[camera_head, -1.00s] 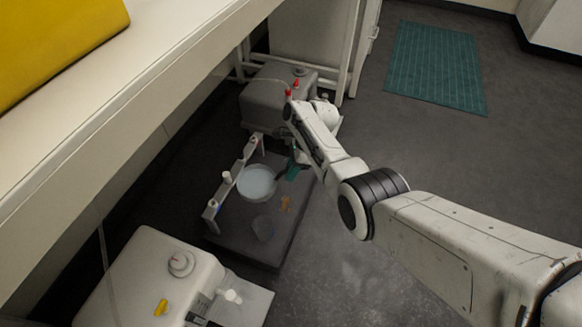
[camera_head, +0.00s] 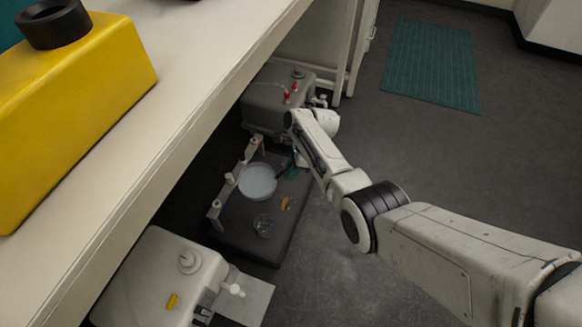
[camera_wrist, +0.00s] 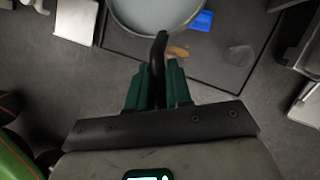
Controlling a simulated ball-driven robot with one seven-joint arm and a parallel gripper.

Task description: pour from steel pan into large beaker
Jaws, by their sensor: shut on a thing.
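The steel pan (camera_head: 257,181) is a round pan with a pale, flat-looking interior, above the dark platform in the head view. Its near part shows at the top of the wrist view (camera_wrist: 160,14). My gripper (camera_wrist: 157,78), with green fingers, is shut on the pan's dark handle (camera_wrist: 158,52). In the head view the green fingers (camera_head: 292,168) show just right of the pan, partly hidden by my arm. A clear glass vessel (camera_head: 263,225), likely the large beaker, stands in front of the pan, apart from it in the picture. The pan's exact height is unclear.
The dark platform (camera_head: 240,242) has a pale rail with knobs (camera_head: 230,179) on its left and an orange-brown patch (camera_head: 286,203). Grey machines stand behind (camera_head: 275,105) and in front (camera_head: 150,275). A bench (camera_head: 190,75) with a yellow container (camera_head: 75,110) overhangs the left.

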